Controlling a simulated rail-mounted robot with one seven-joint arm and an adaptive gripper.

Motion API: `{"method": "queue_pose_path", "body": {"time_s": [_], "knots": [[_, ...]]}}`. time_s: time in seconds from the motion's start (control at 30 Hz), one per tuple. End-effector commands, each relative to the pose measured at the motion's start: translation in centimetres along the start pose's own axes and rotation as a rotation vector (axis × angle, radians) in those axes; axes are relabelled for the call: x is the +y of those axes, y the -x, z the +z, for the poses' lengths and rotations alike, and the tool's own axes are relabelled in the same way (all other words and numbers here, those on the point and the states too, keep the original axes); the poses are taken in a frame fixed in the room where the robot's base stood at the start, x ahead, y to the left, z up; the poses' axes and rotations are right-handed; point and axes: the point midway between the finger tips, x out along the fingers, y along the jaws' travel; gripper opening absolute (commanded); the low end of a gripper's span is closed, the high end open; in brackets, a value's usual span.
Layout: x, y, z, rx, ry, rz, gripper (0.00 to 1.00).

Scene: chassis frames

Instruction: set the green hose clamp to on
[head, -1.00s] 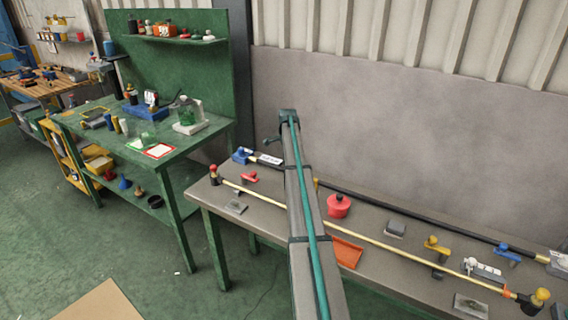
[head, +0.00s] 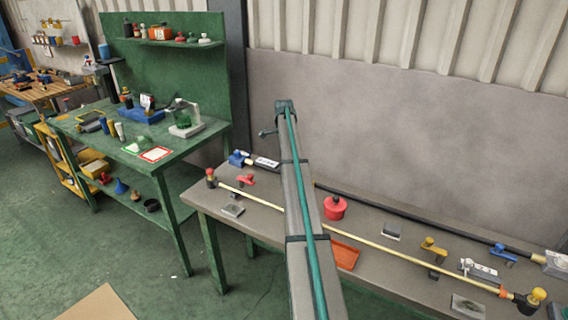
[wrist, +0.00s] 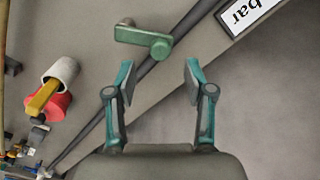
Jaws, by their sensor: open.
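The green hose clamp (wrist: 145,40) shows in the wrist view, with a flat lever and a rounded pivot end, set at a dark hose (wrist: 188,30) running diagonally. My gripper (wrist: 158,74) is open and empty. Its two teal fingers stand apart just below the clamp in the picture, with the pivot end roughly ahead of the gap. No contact with the clamp shows. In the head view my arm runs up the middle of the picture, and I cannot make out the green clamp there.
The grey table (head: 265,203) carries a yellow rod (head: 380,249), a red pot (head: 335,208), an orange tray (head: 345,254), a yellow clamp (head: 433,247) and a blue clamp (head: 503,252). A label reading "bar" (wrist: 246,11) lies beside the hose. A green workbench (head: 100,138) stands left.

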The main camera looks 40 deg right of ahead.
Motion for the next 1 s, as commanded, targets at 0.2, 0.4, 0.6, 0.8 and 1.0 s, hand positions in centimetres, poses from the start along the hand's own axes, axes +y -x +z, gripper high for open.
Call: {"method": "queue_pose_path", "body": {"time_s": [0.2,0.4,0.6,0.8,1.0], "knots": [[-0.1,4.2,0.0,0.000,-0.001,-0.001,0.53],[0.0,6.5,-0.1,0.000,-0.001,0.000,0.53],[0.0,7.0,0.0,0.000,-0.001,0.001,0.53],[0.0,7.0,0.0,0.000,-0.001,0.001,0.53],[0.0,7.3,0.0,0.000,-0.001,0.001,0.53]]}}
